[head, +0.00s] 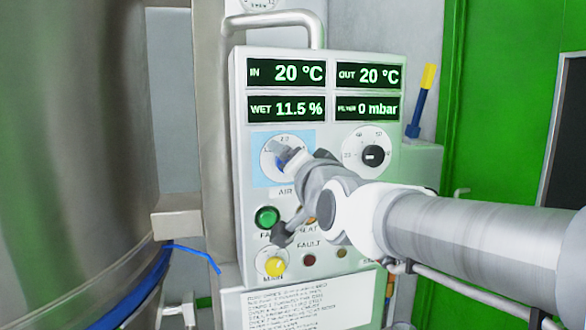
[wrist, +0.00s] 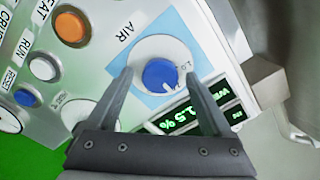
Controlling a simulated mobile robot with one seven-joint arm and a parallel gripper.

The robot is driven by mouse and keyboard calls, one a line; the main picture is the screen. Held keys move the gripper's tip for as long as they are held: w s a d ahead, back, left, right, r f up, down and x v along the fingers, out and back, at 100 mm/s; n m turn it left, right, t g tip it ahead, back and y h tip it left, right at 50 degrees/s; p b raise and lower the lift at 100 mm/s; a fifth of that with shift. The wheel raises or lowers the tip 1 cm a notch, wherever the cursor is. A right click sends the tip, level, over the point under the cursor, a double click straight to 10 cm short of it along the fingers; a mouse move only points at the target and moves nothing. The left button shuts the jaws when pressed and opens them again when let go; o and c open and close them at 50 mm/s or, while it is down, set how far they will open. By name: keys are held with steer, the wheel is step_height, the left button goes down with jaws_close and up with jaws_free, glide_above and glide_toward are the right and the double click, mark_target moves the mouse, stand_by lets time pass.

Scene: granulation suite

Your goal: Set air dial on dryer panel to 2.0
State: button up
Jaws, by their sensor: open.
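The air dial (head: 268,165) is a round white scale on a light blue square, on the upper left of the dryer panel (head: 240,130). A "2.0" mark shows at its top in the head view. My gripper (head: 287,156) is in front of the dial and hides much of it. In the wrist view the dial's blue knob (wrist: 160,73) lies between the two open fingertips of my gripper (wrist: 158,76), one on each side. A gap shows around the knob; I cannot tell how deep the fingers reach. The knob's exact setting is too small to read.
A second dial with a black knob (head: 373,156) is to the right. Displays sit above, including WET 11.5 % (head: 284,108). A large metal vessel (head: 70,130) stands close on the left.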

steer(key=v, duration=1.7)
steer(key=shift+s+r+p, duration=0.1)
steer(key=shift+s+p, duration=0.05)
steer(key=shift+p, duration=0.2)
steer(key=s+d+f+n+g+h+p, duration=0.2)
steer(key=s+d+f+n+g+p, duration=0.1)
steer(key=d+f+g+p, duration=0.1)
steer(key=s+d+f+n+g+h+p, duration=0.2)
steer(key=s+d+f+g+h+p, duration=0.1)
steer(key=f+g+p, duration=0.4)
step_height(320, 180, down, 2)
steer(key=shift+s+d+n+g, duration=0.4)
steer(key=shift+s+d, duration=0.4)
steer(key=shift+d, duration=0.3)
